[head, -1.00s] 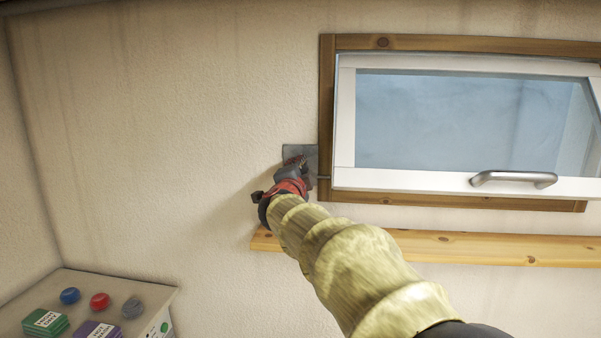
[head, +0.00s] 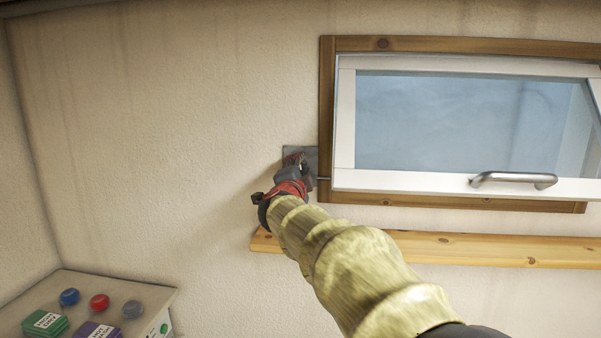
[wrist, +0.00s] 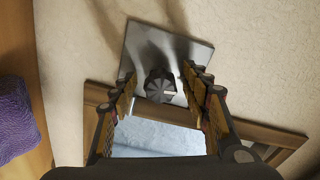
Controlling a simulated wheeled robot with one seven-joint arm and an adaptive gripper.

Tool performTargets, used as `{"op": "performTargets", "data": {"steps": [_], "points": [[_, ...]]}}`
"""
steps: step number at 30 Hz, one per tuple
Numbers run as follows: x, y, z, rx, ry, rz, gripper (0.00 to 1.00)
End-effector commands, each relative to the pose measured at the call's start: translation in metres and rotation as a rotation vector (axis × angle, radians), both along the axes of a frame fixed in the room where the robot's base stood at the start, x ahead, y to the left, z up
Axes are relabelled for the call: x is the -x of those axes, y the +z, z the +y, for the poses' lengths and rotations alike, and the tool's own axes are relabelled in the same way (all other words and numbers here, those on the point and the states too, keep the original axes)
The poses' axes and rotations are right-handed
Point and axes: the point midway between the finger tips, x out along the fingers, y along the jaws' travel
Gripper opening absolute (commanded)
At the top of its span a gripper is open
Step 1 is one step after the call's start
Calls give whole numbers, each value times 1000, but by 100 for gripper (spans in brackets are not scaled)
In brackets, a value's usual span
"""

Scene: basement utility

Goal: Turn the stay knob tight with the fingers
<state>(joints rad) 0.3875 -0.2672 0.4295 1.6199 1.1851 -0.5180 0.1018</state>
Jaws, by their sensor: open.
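The stay knob (wrist: 160,86) is a dark, ribbed round knob on a grey metal plate (wrist: 192,45) fixed to the wall, seen in the wrist view. The plate also shows in the head view (head: 311,153) at the lower left of the window frame, with the knob hidden behind my gripper there. My gripper (wrist: 164,78) is open, with one finger on each side of the knob. A gap shows between each finger and the knob; I cannot tell whether the tips reach its depth. The white window sash (head: 450,181) is tilted open.
A wooden shelf (head: 480,247) runs below the window, under my arm. A cabinet top (head: 120,283) at lower left bears blue, red and grey round items and green and purple stacks. A purple textured item (wrist: 14,118) shows in the wrist view. The left wall is bare.

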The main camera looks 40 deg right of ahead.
Motion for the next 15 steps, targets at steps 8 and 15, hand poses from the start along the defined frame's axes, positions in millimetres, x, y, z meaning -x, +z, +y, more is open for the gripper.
{"op": "performTargets", "data": {"steps": [8, 15], "points": [[20, 1, 25, 0, 3, -2, 47], [52, 1, 63, 0, 3, -2, 47]]}}
